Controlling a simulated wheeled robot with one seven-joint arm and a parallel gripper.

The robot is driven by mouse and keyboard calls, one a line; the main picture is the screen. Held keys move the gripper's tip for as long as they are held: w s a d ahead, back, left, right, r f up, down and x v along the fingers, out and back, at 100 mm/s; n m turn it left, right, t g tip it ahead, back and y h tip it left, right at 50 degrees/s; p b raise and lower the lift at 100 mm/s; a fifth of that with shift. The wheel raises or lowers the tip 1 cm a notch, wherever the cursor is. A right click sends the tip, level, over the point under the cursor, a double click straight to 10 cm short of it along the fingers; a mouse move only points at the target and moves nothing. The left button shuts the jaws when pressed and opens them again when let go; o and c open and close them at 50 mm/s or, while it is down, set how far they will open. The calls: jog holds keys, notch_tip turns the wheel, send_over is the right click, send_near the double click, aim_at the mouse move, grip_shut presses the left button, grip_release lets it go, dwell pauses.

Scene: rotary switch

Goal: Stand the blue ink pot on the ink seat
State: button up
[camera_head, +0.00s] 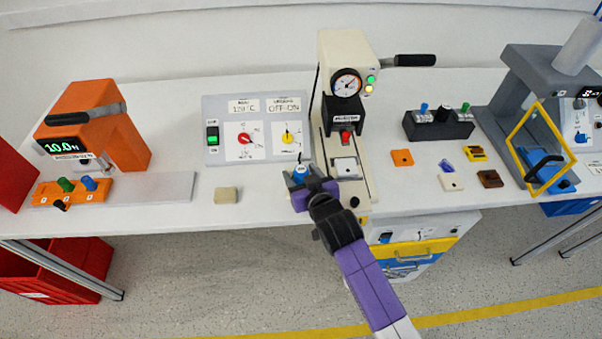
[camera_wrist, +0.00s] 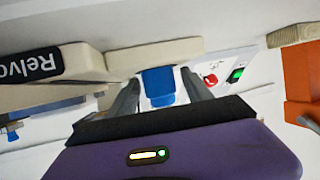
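A blue pot-like piece (camera_head: 301,171), which looks like the blue ink pot, is near the table's front edge, left of the beige press. In the wrist view the blue piece (camera_wrist: 158,85) sits between the two finger tips. My gripper (camera_head: 302,180) reaches it from the front. In the wrist view my gripper (camera_wrist: 160,82) has its fingers apart, one on each side, with pale gaps showing beside the blue. Its lower part is hidden, so I cannot tell what it stands on. I cannot clearly pick out the ink seat.
The beige press (camera_head: 344,50) with a gauge stands just right of my gripper, a pale block (camera_head: 345,167) on its slide. Behind is a grey switch panel (camera_head: 257,127) with red and yellow dials. A beige block (camera_head: 226,195) lies left. A black rack (camera_head: 438,126) stands right.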

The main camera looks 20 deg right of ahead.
jog(key=shift+r, duration=0.15)
jog(key=v, duration=1.2)
jog(key=shift+s+d, duration=0.1)
jog(key=s+r+t+y, duration=0.1)
jog(key=s+r, duration=0.1)
jog(key=s, duration=2.4)
jog(key=s+r, duration=0.6)
jog(key=shift+s+d+n, duration=0.3)
jog(key=shift+r, duration=0.1)
